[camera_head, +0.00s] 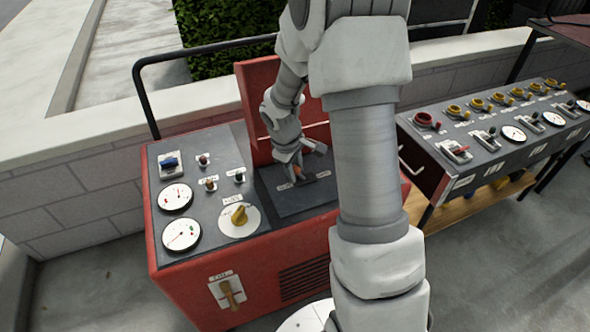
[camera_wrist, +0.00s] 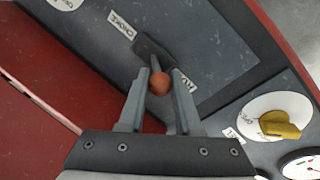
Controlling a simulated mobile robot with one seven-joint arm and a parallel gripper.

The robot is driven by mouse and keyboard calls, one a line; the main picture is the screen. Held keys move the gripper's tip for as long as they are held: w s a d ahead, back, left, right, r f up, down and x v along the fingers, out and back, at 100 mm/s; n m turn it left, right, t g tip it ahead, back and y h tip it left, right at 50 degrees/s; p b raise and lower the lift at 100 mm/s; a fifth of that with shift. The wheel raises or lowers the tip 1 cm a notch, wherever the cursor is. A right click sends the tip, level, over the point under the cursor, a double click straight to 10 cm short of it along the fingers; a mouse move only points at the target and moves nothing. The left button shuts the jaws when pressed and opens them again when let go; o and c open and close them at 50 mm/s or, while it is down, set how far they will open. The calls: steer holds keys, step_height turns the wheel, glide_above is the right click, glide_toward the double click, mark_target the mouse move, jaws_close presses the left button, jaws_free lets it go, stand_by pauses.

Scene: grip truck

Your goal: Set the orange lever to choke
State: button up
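The orange lever shows in the wrist view as a round orange knob (camera_wrist: 160,86) on a short grey stem rising from a dark pivot block (camera_wrist: 152,47). My gripper (camera_wrist: 161,76) is open, with one finger on each side of the knob. Narrow gaps seem to show, but contact cannot be told. In the head view my gripper (camera_head: 307,170) is low over the dark panel, and the orange knob (camera_head: 299,172) shows between its fingers.
The red machine (camera_head: 240,291) carries a yellow knob (camera_head: 239,214), two gauges and small switches left of the lever. Its raised red cover (camera_head: 256,92) stands behind my gripper. A second control panel (camera_head: 478,146) with several yellow valves is at the right.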

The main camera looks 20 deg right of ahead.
jaws_close()
